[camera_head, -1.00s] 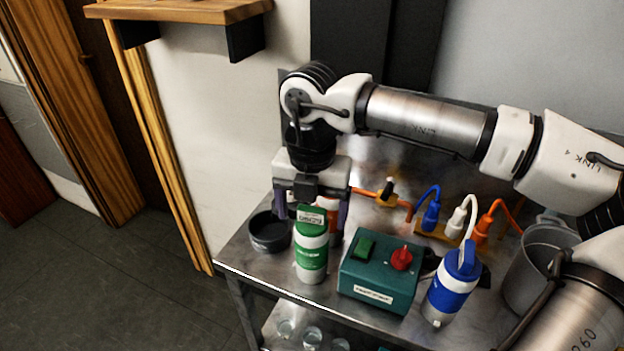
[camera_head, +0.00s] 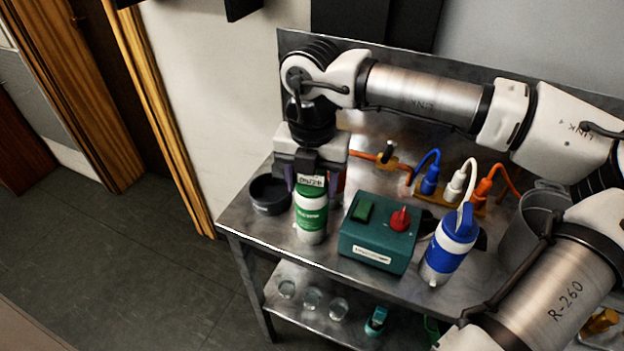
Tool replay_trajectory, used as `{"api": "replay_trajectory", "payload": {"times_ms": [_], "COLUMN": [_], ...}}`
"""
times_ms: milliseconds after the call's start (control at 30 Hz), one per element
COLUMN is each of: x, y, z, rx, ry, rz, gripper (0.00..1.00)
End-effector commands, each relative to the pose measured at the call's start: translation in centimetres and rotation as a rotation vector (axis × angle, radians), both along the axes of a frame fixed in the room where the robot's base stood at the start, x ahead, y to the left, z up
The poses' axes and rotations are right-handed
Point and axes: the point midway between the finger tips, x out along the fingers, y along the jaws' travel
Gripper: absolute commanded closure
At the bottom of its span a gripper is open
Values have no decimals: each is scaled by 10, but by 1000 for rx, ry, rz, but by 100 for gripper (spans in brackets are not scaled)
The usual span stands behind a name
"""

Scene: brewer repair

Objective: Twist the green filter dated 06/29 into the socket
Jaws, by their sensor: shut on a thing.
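A white and green filter (camera_head: 311,215) stands upright near the front left of the metal bench. Its green cap has a pale date label, too small to read with certainty. I cannot make out the socket.
A dark bowl (camera_head: 269,196) stands to the left. A teal box (camera_head: 376,245) with a green switch and red knob is at right, beside a blue and white bottle (camera_head: 450,247). Behind are an orange pipe (camera_head: 365,154), coloured plugs (camera_head: 455,186) and a grey bucket (camera_head: 531,222).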

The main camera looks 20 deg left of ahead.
Motion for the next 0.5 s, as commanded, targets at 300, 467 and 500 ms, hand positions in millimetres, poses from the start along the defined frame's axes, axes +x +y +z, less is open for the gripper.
{"api": "replay_trajectory", "payload": {"times_ms": [300, 467, 500], "x": [0, 0, 0], "y": [0, 0, 0], "z": [1, 7, 9], "rx": [0, 0, 0], "ry": [0, -1, -1], "rz": [0, -1, -1], "gripper": [67, 67, 67]}}
